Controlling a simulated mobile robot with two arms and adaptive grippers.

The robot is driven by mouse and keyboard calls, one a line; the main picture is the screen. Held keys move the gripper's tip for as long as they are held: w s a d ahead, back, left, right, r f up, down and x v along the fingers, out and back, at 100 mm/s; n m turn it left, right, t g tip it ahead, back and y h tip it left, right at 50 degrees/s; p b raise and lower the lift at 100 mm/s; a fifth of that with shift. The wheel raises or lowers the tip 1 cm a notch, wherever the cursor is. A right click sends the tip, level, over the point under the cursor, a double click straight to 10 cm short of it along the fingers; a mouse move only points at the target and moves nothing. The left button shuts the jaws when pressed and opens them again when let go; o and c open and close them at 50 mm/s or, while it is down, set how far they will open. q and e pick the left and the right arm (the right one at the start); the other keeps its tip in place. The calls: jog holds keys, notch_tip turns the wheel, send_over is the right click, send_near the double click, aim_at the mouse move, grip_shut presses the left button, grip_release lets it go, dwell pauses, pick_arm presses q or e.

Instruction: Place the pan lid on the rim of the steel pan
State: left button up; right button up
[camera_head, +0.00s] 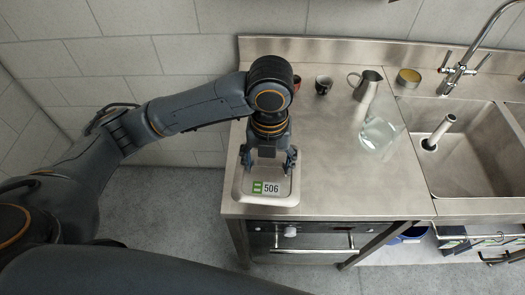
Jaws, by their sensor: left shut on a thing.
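A rectangular steel piece with rounded corners, which I take as the pan lid (283,184), is at the front left corner of the steel counter. A label reading 506 with a green mark is on its front part. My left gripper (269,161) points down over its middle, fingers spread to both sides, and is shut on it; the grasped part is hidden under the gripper. The steel pan cannot be told apart from the lid, so I cannot tell whether the two touch. My right gripper is not in view.
On the steel counter (370,190) stand a dark cup (323,85), a red item (297,82), a metal jug (367,84), a clear glass vessel (378,132) and a yellowish tin (409,78). A sink (470,150) with a tap is at the right. The counter's front middle is clear.

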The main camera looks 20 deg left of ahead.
pick_arm(q)
jog(key=w+a+f+p, duration=0.1)
jog(key=w+f, duration=0.1)
jog(key=w, duration=0.1)
jog(key=w+a+f+p, duration=0.1)
jog(key=w+a+f, duration=0.1)
jog(key=w+f, duration=0.1)
jog(key=w+a+f+p, duration=0.1)
jog(key=w+f, duration=0.2)
jog(key=w, duration=0.1)
jog(key=shift+w+a, duration=0.25)
jog(key=shift+w, duration=0.1)
jog(key=f, duration=0.1)
jog(key=f+p, duration=0.1)
jog(key=w+f+p, duration=0.1)
jog(key=shift+a+f, duration=0.25)
jog(key=shift+f, duration=0.25)
jog(key=shift+f, duration=0.2)
jog(key=o, duration=1.3)
